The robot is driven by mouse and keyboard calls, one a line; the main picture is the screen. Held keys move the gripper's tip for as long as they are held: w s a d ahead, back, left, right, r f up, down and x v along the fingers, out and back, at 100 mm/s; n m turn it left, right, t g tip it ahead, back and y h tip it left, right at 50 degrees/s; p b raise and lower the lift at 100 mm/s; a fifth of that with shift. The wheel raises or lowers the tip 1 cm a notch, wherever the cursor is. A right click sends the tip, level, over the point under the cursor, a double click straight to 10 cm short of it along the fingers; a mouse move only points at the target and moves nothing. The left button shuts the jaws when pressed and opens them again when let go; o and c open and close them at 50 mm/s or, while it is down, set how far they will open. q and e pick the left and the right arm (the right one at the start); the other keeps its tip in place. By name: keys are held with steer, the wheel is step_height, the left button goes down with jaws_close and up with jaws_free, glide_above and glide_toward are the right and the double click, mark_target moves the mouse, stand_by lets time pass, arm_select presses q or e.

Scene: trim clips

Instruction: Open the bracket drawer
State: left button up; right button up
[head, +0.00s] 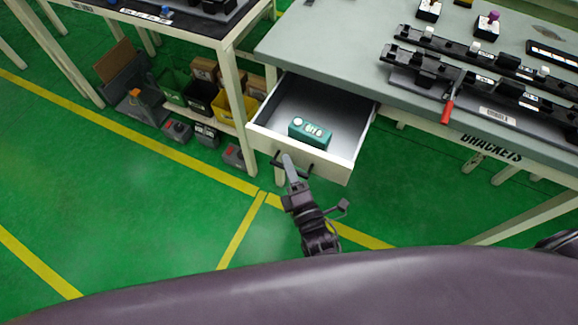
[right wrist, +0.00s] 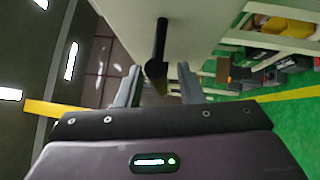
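The bracket drawer (head: 350,163) is white with a grey inside and stands pulled well out from under the grey-green bench (head: 320,40). A teal box with round pale spots (head: 310,131) lies inside it. The drawer's dark handle (head: 277,160) is on its front face. My right gripper (head: 290,165) is at the handle. In the right wrist view, the handle (right wrist: 157,58) lies between the two spread fingers of my right gripper (right wrist: 158,85), with gaps on both sides. My left gripper is not in view.
Black trim rails (head: 480,60) and a red-handled clamp (head: 449,108) lie on the bench, whose front edge reads BRACKETS. A shelf of coloured bins (head: 200,95) stands left of the drawer. The green floor (head: 130,190) in front is clear, with yellow lines.

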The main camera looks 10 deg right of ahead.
steer(key=v, duration=0.7)
steer(key=shift+s+b, duration=0.3)
steer(key=shift+b, duration=0.15)
steer(key=shift+d+f, duration=0.1)
steer(key=shift+f, duration=0.05)
steer(key=s+d+f+m+g+h, duration=0.1)
steer(key=s+d+f+m+g, duration=0.15)
steer(key=f, duration=0.65)
steer(key=s+d+f+m+g+h, duration=0.1)
steer(key=d+f+m+g, duration=0.25)
steer(key=f, duration=0.55)
steer(key=s+d+f+m+g, duration=0.1)
steer(key=d+f+m+g, duration=0.2)
steer(key=f, duration=0.6)
steer(key=s+d+f+m+g+h, duration=0.1)
steer(key=s+d+f+m+g, duration=0.2)
steer(key=s+f, duration=0.4)
steer(key=s+d+f+m+g, duration=0.3)
steer(key=s+f+m+g, duration=0.3)
steer(key=s, duration=0.7)
steer(key=shift+s+d+f+m+h, duration=0.25)
steer(key=shift+f+m+h, duration=0.15)
steer(key=shift+f+m, duration=0.4)
